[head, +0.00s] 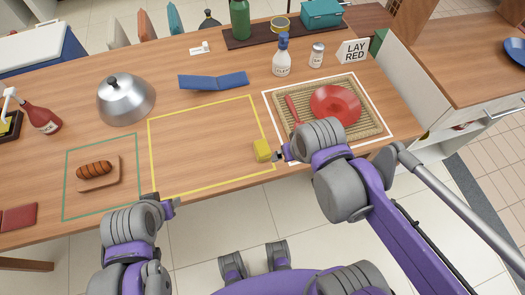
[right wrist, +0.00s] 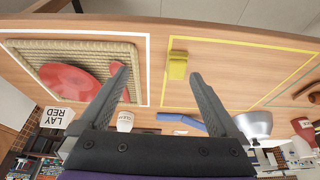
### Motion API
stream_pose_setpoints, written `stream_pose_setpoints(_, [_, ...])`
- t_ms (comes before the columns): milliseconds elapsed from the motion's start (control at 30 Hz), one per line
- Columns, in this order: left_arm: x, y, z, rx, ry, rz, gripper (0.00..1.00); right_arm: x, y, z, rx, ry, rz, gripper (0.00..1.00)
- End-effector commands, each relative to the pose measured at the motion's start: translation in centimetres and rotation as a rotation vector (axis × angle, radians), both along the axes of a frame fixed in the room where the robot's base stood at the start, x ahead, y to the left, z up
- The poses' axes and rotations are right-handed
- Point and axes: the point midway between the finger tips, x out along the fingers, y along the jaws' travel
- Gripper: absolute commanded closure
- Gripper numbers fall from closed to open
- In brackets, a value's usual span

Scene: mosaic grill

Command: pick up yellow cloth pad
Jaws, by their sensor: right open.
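The yellow cloth pad (head: 262,150) is a small block on the wooden table, at the right edge of the yellow outline. It also shows in the right wrist view (right wrist: 177,66), beyond and between the two fingers. My right gripper (head: 279,155) is just to the right of the pad in the head view. In the right wrist view its fingers (right wrist: 160,82) are spread wide with nothing between the tips. My left gripper (head: 175,205) is at the table's front edge, below the yellow outline, and its jaw gap is too small to make out.
A woven mat (head: 375,118) with a red lid-like object (head: 335,104) lies right of the pad. A metal dome (head: 126,100), a blue folded piece (head: 213,81) and a sausage on a board (head: 95,170) are left or behind. The yellow-outlined area (head: 205,145) is mostly bare.

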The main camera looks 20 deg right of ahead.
Motion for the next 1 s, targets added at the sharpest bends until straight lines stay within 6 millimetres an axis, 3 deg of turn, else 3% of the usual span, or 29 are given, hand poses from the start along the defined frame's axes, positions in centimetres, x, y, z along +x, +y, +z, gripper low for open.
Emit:
stream_pose_setpoints(33, [-0.4, 0.0, -1.8, 0.0, 0.008, 0.0, 0.5, 1.6, 0.8, -0.9, 0.001, 0.039, 0.01, 0.03])
stream_pose_setpoints(100, [-0.6, 0.0, -3.0, 0.0, 0.012, 0.0, 0.5, 3.5, 1.8, -1.2, 0.0, 0.09, 0.015, 0.03])
stream_pose_setpoints(300, [-0.9, 0.0, -5.3, 0.0, 0.02, 0.0, 0.5, 7.8, 4.5, -2.4, -0.009, 0.2, 0.022, 0.03])
stream_pose_setpoints(400, [-1.0, 0.0, -5.8, 0.0, 0.022, 0.0, 0.5, 8.9, 5.3, -2.8, -0.014, 0.229, 0.023, 0.03])
stream_pose_setpoints(567, [-1.0, 0.0, -6.2, 0.0, 0.023, 0.0, 0.5, 9.6, 5.6, -4.1, -0.017, 0.244, 0.022, 0.03])
stream_pose_setpoints(800, [-1.1, 0.0, -6.7, 0.0, 0.024, 0.0, 0.5, 9.9, 5.6, -7.7, -0.017, 0.243, 0.022, 0.03])
stream_pose_setpoints(1000, [-1.1, 0.0, -7.0, 0.0, 0.025, 0.0, 0.5, 10.1, 5.4, -9.1, -0.017, 0.242, 0.022, 0.03])
